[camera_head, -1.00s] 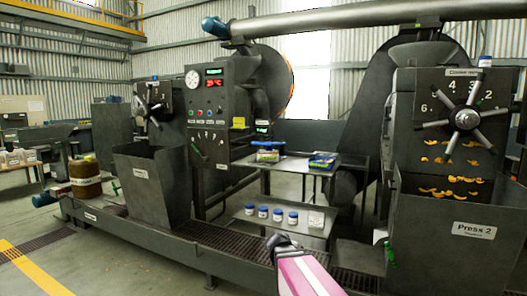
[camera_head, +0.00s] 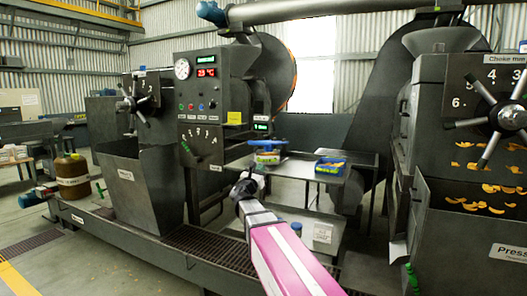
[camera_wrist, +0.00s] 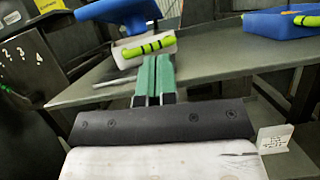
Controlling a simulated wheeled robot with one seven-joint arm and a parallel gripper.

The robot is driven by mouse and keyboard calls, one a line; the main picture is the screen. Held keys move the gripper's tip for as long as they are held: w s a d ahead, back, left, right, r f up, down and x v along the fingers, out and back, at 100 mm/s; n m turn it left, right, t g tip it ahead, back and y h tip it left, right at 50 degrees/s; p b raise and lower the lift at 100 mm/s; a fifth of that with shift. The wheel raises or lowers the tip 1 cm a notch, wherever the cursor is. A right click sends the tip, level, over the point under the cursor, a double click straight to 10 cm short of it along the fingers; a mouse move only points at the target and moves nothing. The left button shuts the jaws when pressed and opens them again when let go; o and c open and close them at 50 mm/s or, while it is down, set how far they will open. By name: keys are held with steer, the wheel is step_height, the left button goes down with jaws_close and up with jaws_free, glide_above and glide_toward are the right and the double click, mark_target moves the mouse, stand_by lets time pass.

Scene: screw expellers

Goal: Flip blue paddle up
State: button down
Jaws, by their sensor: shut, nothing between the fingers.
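A blue paddle-like piece (camera_head: 266,142) stands on the table behind my gripper, just above a pale block with a yellow-green band. In the wrist view the blue piece (camera_wrist: 118,12) shows at the upper left, partly cut off by the top edge, over the white block with a black-striped lime bar (camera_wrist: 148,47). My gripper (camera_head: 257,178) is in front of and slightly below it. Its green fingers (camera_wrist: 153,75) are together, empty, and point toward the white block. I cannot tell whether the fingertips touch anything.
A second blue piece with a lime bar (camera_wrist: 285,22) lies to the right on the metal table (camera_wrist: 215,68). The Press 2 hopper (camera_head: 465,240) stands at the right. A control panel (camera_head: 207,100) and another hopper (camera_head: 150,190) stand at the left. A small white label block (camera_head: 322,233) sits on the lower shelf.

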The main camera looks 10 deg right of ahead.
steer(key=shift+w+a+r+n+t, duration=0.5)
steer(key=shift+w+a+r+n, duration=0.05)
steer(key=shift+w+r+n, duration=0.15)
steer(key=x, duration=1)
steer(key=shift+f, duration=0.15)
